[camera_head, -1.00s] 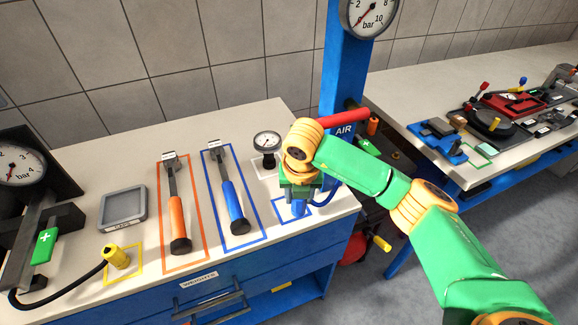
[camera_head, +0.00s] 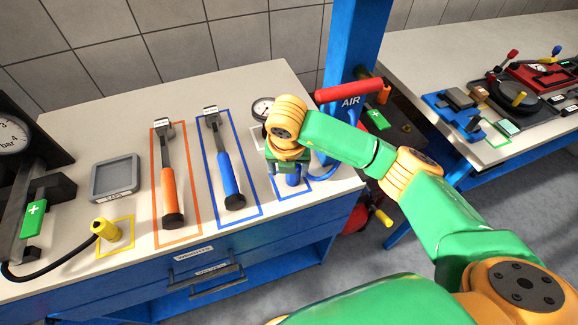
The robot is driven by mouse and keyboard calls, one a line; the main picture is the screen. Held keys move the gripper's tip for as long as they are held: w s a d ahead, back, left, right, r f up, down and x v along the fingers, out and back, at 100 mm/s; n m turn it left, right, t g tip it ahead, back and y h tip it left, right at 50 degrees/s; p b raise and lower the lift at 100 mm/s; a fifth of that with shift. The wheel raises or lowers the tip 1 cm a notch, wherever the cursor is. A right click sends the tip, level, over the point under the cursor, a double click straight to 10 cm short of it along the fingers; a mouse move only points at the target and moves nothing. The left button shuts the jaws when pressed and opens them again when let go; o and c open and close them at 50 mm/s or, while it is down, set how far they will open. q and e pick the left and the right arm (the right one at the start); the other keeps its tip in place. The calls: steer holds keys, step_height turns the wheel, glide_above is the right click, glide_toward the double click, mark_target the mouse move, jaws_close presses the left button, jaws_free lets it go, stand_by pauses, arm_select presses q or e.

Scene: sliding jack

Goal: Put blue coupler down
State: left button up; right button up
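The blue coupler (camera_head: 293,180) is upright within the blue-outlined square (camera_head: 313,189) at the right front of the bench. Its top is hidden by my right gripper (camera_head: 289,168), which points down directly over it. I cannot tell whether the coupler's base touches the bench. The fingers are mostly covered by the wrist, so their opening cannot be made out. A blue hose (camera_head: 327,168) curves beside the coupler toward the AIR post. My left gripper is out of view.
A blue-handled wrench (camera_head: 229,177) and an orange-handled wrench (camera_head: 170,190) lie in outlines to the left. A small gauge (camera_head: 262,107) stands behind the gripper. A blue post (camera_head: 350,45) and a red AIR handle (camera_head: 349,90) are close on the right. A yellow coupler (camera_head: 106,230) is at far left.

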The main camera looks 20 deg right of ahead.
steer(key=shift+d+r, duration=0.2)
steer(key=shift+r, duration=0.2)
steer(key=v, duration=1.1)
steer(key=shift+s, duration=0.1)
